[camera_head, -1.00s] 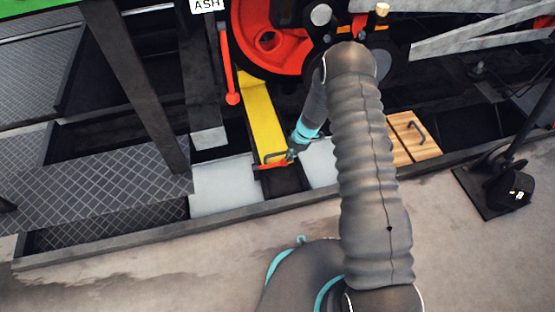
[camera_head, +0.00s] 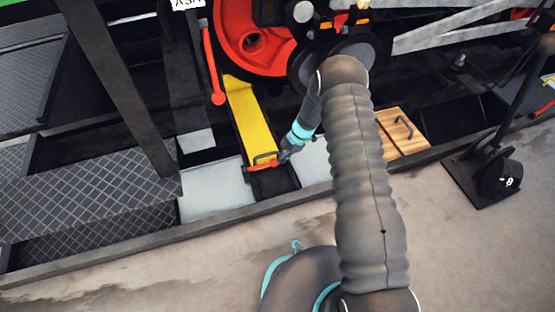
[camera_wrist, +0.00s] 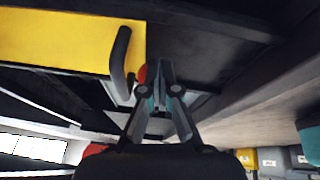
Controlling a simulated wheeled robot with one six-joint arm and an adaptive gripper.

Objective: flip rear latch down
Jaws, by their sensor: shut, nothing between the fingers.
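A yellow panel (camera_head: 246,118) runs down from the red wheel, with a dark handle (camera_wrist: 120,55) at its near end, plain in the wrist view. A red bar (camera_head: 260,167) lies across that end; I cannot tell for sure whether it is the rear latch. My gripper (camera_head: 283,156) is at the right end of this bar. In the wrist view my gripper (camera_wrist: 156,68) is shut and empty, with its fingertips close to a small red part (camera_wrist: 142,74), mostly hidden behind them. Whether they touch is unclear.
A red lever (camera_head: 214,70) with a round end hangs left of the yellow panel. Pale plates (camera_head: 215,190) flank the panel's end. A wooden hatch (camera_head: 402,136) with a handle lies to the right, and a black stand (camera_head: 485,175) beyond it. The concrete floor (camera_head: 200,270) in front is clear.

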